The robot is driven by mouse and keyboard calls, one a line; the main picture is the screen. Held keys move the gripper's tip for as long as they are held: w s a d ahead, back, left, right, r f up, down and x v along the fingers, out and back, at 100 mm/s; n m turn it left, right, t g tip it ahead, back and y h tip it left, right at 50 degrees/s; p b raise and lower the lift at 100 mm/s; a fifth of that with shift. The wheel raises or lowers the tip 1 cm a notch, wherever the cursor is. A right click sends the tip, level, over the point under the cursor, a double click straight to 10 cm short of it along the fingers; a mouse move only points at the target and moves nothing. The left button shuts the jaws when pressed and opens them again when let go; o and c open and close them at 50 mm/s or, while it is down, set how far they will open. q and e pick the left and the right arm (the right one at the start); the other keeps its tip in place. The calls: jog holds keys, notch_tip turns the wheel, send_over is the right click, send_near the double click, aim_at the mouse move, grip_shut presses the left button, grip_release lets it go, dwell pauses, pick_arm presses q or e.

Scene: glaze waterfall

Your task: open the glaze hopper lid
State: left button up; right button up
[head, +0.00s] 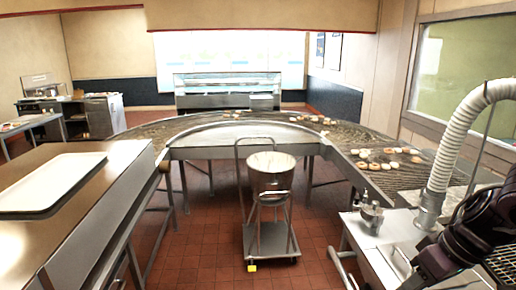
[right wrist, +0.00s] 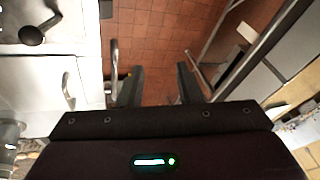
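A steel machine (head: 385,250) stands at the front right, with a ribbed white hose (head: 455,140) rising from it. A small metal fitting with a knob or handle (head: 371,215) sits on its top; I cannot tell for sure whether this is the glaze hopper lid. In the right wrist view, a pale metal surface (right wrist: 40,85) lies at the left, with a dark round knob (right wrist: 32,36) on it. My right gripper (right wrist: 160,82) is open and empty, its two fingers apart above the red floor, right of that surface. My left gripper is not in view.
A wheeled cart (head: 270,242) carrying a metal bucket (head: 272,168) stands mid-floor. A curved conveyor (head: 230,128) with several doughnuts wraps behind it. A table with a white tray (head: 50,182) is at the left. Red tile floor is clear around the cart.

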notch_tip(320, 180, down, 14)
jog(key=w+a+r+n+t, duration=0.1)
jog(key=w+a+n+t, duration=0.15)
jog(key=t, duration=0.55)
jog(key=s+a+f+m+g+h, duration=0.2)
jog(key=s+a+f+g, duration=0.15)
jog(key=s, duration=0.45)
jog(key=s+a+f+m+g+h, duration=0.2)
jog(key=s+a+f+m+g, duration=0.15)
jog(key=s, duration=0.45)
notch_tip(320, 180, down, 36)
jog(key=s+n+g+b, duration=0.1)
jog(key=b, duration=0.6)
pick_arm(q)
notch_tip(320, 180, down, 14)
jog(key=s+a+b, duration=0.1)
jog(key=b, duration=0.6)
pick_arm(e)
jog(key=s+d+f, duration=0.1)
jog(key=s+f, duration=0.9)
jog(key=f, duration=0.3)
jog(key=s+d+f+g, duration=0.1)
jog(key=s+d+f, duration=0.1)
jog(key=s+f, duration=0.8)
notch_tip(320, 180, down, 4)
jog(key=shift+s+f, duration=0.15)
jog(key=shift+s, duration=0.1)
